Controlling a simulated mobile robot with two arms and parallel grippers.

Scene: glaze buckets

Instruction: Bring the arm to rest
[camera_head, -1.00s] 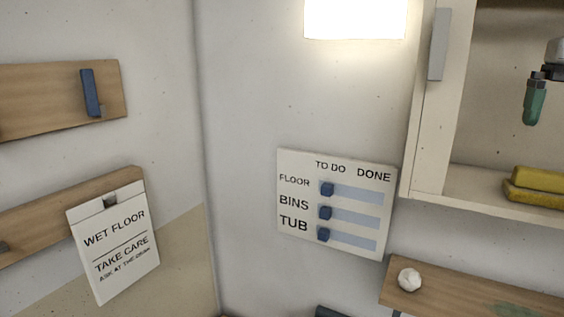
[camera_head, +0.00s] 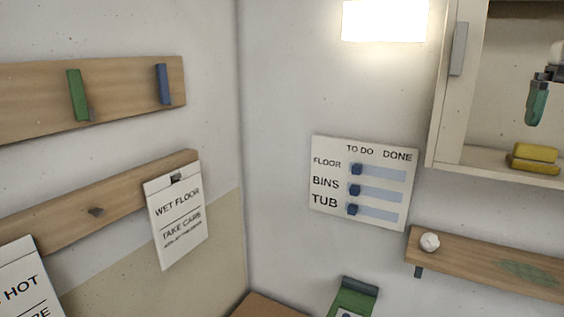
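A white and dark wrist-like part with a narrow green piece pointing down shows at the right edge, in front of the open cabinet. I take it for my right gripper (camera_head: 537,103). It is cut off by the frame, and I cannot tell whether the green piece is its fingers or something held. It hangs above and apart from the yellow blocks (camera_head: 535,157) on the cabinet shelf. My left gripper is not in view.
The open cabinet (camera_head: 474,100) and a wooden shelf (camera_head: 460,255) with a white lump (camera_head: 429,242) are at right. A TO DO board (camera_head: 330,212) is on the wall. Peg rails (camera_head: 130,95) and signs line the left wall. A green object (camera_head: 352,298) is low at centre.

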